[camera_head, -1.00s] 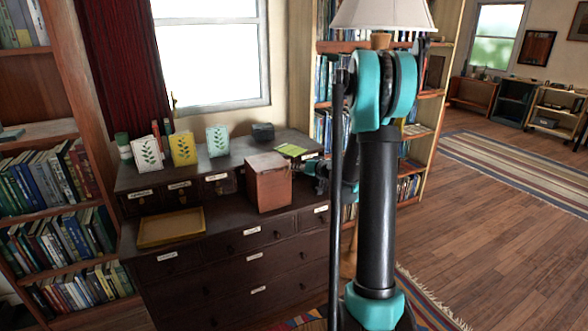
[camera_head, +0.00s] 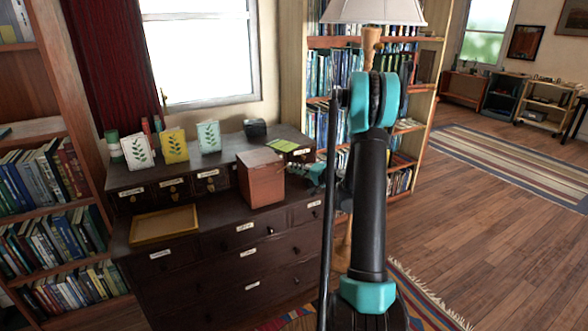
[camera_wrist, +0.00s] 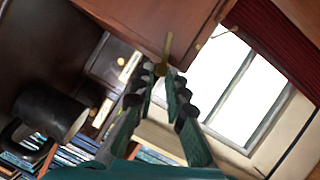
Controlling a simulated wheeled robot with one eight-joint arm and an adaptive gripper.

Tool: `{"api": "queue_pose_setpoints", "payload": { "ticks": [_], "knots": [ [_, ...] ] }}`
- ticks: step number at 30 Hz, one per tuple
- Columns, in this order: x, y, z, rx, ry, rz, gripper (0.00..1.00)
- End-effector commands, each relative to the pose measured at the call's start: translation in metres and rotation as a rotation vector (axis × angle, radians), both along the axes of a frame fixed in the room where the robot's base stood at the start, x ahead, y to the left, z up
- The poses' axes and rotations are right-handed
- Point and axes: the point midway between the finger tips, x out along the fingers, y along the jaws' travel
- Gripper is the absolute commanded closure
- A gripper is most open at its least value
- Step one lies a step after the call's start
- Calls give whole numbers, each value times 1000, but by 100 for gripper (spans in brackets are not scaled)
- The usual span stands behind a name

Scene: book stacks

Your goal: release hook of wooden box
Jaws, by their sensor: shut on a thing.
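The wooden box (camera_head: 261,180) is reddish brown and stands upright on the dark drawer cabinet, right of the yellow tray. In the wrist view its side (camera_wrist: 140,22) fills the upper middle. A small brass hook (camera_wrist: 168,48) hangs at the box's edge. My gripper (camera_wrist: 162,74) is shut on the lower end of the hook, close to the box. In the head view my gripper (camera_head: 314,172) is beside the box's right side, small and partly hidden by my arm. The hook cannot be made out there.
The yellow tray (camera_head: 164,224) lies left of the box. Several leaf-patterned cards stand behind it, near a small dark object (camera_head: 255,129). A green book (camera_head: 283,146) lies behind the box. A dark mug-like thing (camera_wrist: 50,112) is left in the wrist view. Open floor lies right.

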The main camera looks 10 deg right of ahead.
Motion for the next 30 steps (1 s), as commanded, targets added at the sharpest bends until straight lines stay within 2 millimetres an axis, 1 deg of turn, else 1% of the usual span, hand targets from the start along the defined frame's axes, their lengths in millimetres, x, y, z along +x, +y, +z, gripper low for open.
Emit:
{"api": "queue_pose_setpoints", "payload": {
  "ticks": [6, 17, 18, 23, 30],
  "knots": [
    [0, 0, -2, 30, 11, 0, 100],
    [0, -1, -2, 32, 12, 0, 100],
    [0, -1, -2, 32, 12, 1, 86],
    [0, -1, -2, 32, 12, 0, 66],
    [0, -1, -2, 33, 11, 0, 66]
  ]
}}
